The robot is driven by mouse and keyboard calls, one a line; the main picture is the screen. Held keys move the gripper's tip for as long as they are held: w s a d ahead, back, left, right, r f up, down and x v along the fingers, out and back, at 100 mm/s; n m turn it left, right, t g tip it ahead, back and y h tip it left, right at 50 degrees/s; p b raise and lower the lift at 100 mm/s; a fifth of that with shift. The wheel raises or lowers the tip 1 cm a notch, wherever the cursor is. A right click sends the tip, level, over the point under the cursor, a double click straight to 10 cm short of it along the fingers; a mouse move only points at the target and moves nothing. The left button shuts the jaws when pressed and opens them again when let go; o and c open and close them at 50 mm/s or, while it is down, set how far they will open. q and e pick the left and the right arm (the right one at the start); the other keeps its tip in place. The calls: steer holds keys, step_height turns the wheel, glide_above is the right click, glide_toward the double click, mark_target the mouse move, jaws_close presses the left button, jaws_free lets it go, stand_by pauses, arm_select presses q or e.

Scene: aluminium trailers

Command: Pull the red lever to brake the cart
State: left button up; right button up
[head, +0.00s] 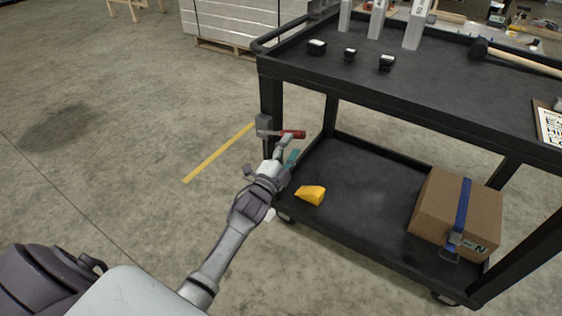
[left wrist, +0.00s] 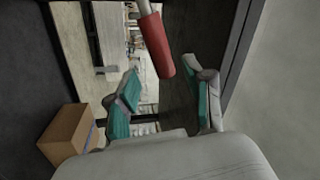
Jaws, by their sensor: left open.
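The black cart (head: 400,108) stands on the right in the head view. The red lever (head: 292,134) sticks out to the right from a grey bracket (head: 263,126) on the cart's near left post. My left gripper (head: 288,154) is open just below the lever, with its teal fingertips near it. In the left wrist view the red lever (left wrist: 155,45) hangs in from the top, ahead of the gap between the open fingers (left wrist: 165,98). The lever looks apart from both fingers. My right gripper is not in view.
A yellow block (head: 311,195) and a strapped cardboard box (head: 456,214) sit on the cart's lower shelf. The box also shows in the left wrist view (left wrist: 66,135). A hammer (head: 515,58) and small black items lie on top. Open floor is at left.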

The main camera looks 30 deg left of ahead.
arm_select(q)
steer(key=s+f, duration=0.1)
steer(key=s, duration=0.5)
steer(key=shift+s+f, duration=0.15)
steer(key=shift+s, duration=0.25)
